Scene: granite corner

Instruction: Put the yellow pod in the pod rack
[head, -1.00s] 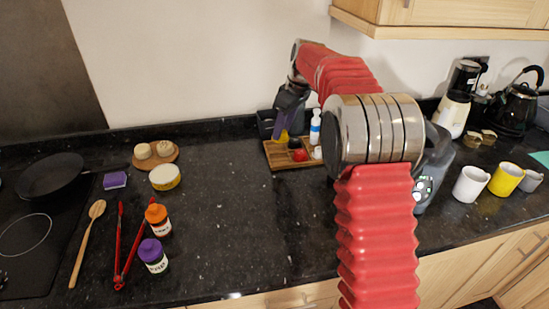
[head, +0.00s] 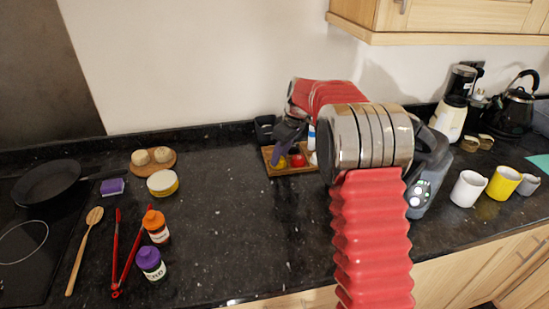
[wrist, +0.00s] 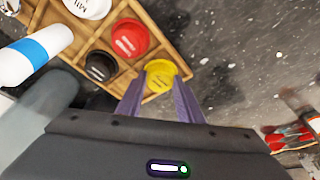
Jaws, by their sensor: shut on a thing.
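The yellow pod (wrist: 160,72) is between the fingertips of my gripper (wrist: 159,88) in the wrist view, and my gripper is shut on it. The pod is over or in a corner compartment of the wooden pod rack (wrist: 178,32); I cannot tell whether it touches the rack floor. In the head view the yellow pod (head: 282,162) shows beside the fingers of my gripper (head: 277,158), at the left part of the pod rack (head: 280,172). A red pod (wrist: 129,38), a dark pod (wrist: 100,66) and a white pod (wrist: 88,5) sit in other compartments.
A white bottle with a blue band (wrist: 35,52) stands right beside the rack. A dark container (head: 265,128) stands behind the rack at the wall. Jars (head: 151,263), red tongs (head: 122,255) and a yellow tin (head: 162,183) lie to the left. The counter left of the rack is clear.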

